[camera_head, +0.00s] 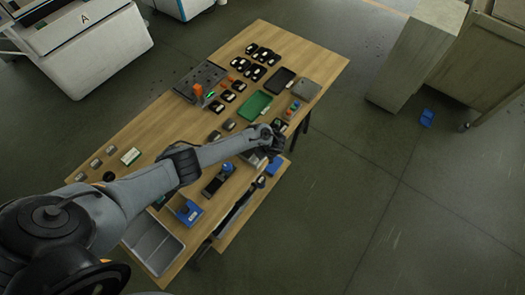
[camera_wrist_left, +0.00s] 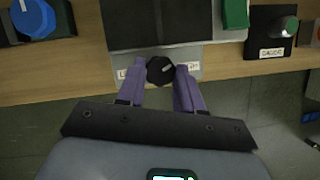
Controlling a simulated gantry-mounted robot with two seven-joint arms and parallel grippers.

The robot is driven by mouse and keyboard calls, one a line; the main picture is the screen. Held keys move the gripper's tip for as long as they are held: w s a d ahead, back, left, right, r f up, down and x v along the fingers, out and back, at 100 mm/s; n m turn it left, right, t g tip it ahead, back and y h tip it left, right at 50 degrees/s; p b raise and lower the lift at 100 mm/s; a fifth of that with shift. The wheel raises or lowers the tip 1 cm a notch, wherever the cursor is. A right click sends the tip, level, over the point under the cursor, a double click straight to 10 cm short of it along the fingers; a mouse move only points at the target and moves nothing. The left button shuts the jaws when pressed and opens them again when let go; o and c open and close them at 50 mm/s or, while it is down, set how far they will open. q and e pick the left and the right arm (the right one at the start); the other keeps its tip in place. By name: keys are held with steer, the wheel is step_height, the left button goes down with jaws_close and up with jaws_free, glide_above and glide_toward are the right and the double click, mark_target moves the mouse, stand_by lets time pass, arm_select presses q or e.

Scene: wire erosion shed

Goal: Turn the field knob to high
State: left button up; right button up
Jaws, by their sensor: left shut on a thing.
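The field knob (camera_wrist_left: 160,70) is a round black knob with a short pale mark on its face. It sits at the near edge of a grey plate (camera_wrist_left: 205,52). Small white labels lie on either side of it, partly covered by my fingers, and I cannot read them fully. My left gripper (camera_wrist_left: 159,80) has its two purple fingers on both sides of the knob, shut on it. In the head view my left gripper (camera_head: 275,145) is at the right edge of the wooden table (camera_head: 150,115), and the knob is hidden there. My right gripper is not in view.
In the head view a green tray (camera_head: 254,106) and several black parts lie beyond my gripper.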

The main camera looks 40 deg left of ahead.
arm_select(q)
steer(key=o, duration=0.8)
steer(key=shift+c, duration=0.2)
steer(key=p+v, duration=0.3)
steer(key=v, duration=0.8)
steer(key=shift+p, duration=0.4)
steer(key=shift+f, duration=0.1)
